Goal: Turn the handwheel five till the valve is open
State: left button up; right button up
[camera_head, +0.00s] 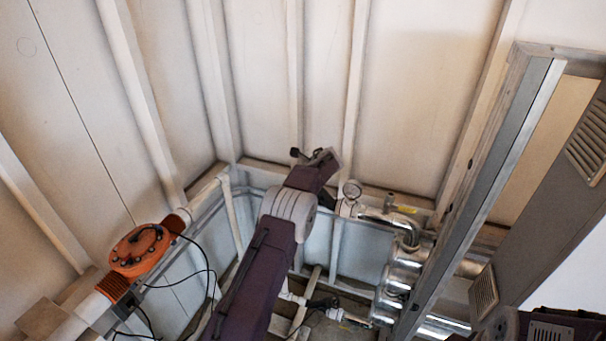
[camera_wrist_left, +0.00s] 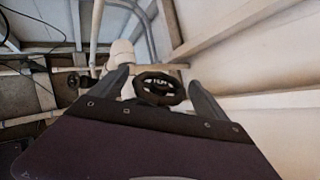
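The handwheel (camera_wrist_left: 160,88) is a small black wheel with an open, spoked rim. In the left wrist view it lies straight ahead, between the two fingers of my left gripper (camera_wrist_left: 160,80). The fingers are apart, one on each side of the wheel; I cannot tell whether they touch its rim. In the head view my left arm reaches up from the bottom to the pipework in the corner, and its wrist (camera_head: 312,172) hides most of the handwheel area. My right gripper is not in view.
An orange flanged fitting (camera_head: 140,250) with black cables is at left. A grey metal frame (camera_head: 490,190) rises at right. White ribbed walls close the corner behind.

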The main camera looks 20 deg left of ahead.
pick_arm(q)
jog(key=shift+s+d, duration=0.1)
jog(key=b+v, duration=0.3)
jog(key=v, duration=0.5)
jog(key=shift+s+d+r, duration=0.2)
jog(key=shift+r, duration=0.15)
jog(key=shift+f, duration=0.1)
